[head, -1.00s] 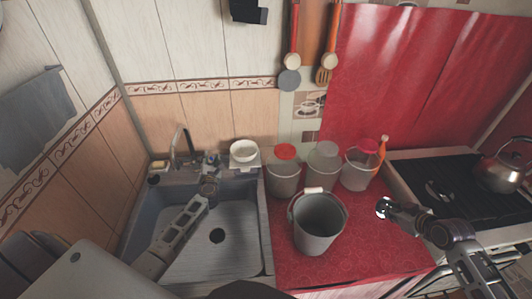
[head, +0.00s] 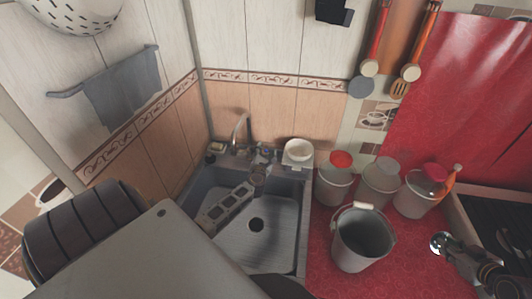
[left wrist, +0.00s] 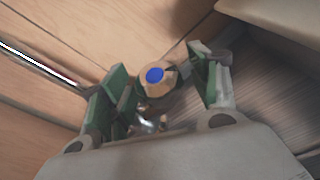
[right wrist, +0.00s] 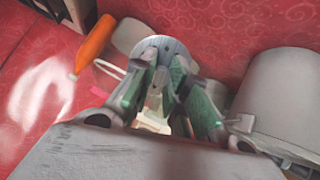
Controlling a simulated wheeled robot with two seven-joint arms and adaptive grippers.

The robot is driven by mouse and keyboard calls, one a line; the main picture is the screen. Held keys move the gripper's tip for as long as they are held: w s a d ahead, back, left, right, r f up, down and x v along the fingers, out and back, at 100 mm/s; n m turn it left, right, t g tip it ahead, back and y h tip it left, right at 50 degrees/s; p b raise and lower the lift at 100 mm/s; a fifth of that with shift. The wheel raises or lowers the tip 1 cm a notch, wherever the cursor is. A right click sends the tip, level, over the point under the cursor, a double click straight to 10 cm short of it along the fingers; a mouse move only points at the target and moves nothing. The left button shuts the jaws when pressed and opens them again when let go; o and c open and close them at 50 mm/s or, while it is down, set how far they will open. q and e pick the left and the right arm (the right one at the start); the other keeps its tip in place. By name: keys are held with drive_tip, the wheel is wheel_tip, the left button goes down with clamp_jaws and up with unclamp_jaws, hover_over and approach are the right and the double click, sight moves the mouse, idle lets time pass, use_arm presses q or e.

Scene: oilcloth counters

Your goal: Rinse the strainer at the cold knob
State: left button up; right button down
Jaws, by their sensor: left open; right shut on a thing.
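The cold knob, tan with a blue cap (left wrist: 155,75), sits between the fingers of my left gripper (left wrist: 160,88) in the left wrist view. That gripper is open around it; contact cannot be told. My right gripper (right wrist: 168,82) is shut on a small round grey thing, apparently the strainer (right wrist: 168,44). In the head view this strainer (head: 440,243) looks shiny and is held right of the open bucket; its handle is hidden by the fingers.
The grey sink (head: 280,218) looks empty. An open bucket (head: 362,240) and several lidded buckets (head: 334,185) crowd the red counter. An orange bottle (right wrist: 95,42) is near my right gripper. A perforated bowl (head: 72,18) is at upper left.

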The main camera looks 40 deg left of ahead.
use_arm(q)
drive_tip(key=shift+s, duration=0.1)
drive_tip(key=v, duration=1.1)
drive_tip(key=shift+s+d, duration=0.15)
drive_tip(key=shift+s, duration=0.25)
idle(0.8)
